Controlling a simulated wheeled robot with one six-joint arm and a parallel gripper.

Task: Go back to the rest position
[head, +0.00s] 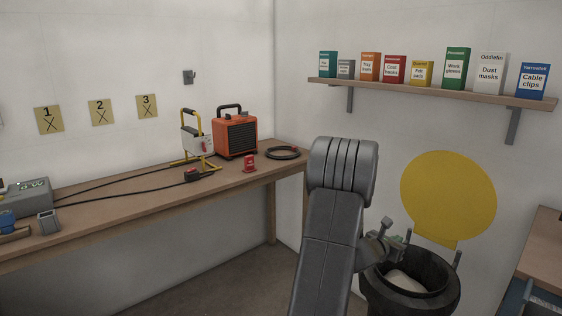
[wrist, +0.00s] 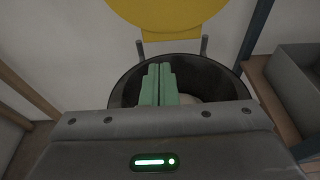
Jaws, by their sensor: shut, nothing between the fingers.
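My gripper (wrist: 158,84) shows in the wrist view as two pale green fingers side by side, shut and empty. Beyond the fingers, and partly hidden by them, is a dark round bin (wrist: 124,86). In the head view my raised arm fills the lower middle and hides part of my wrist. Something whitish lies inside the bin.
A wooden bench (head: 130,208) along the left wall holds an orange heater (head: 236,137), a work lamp (head: 197,145), a coiled cable (head: 283,153) and a red item (head: 249,164). A shelf (head: 430,92) of boxes and a yellow disc (head: 449,196) are on the right wall. Another bench (head: 545,240) stands far right.

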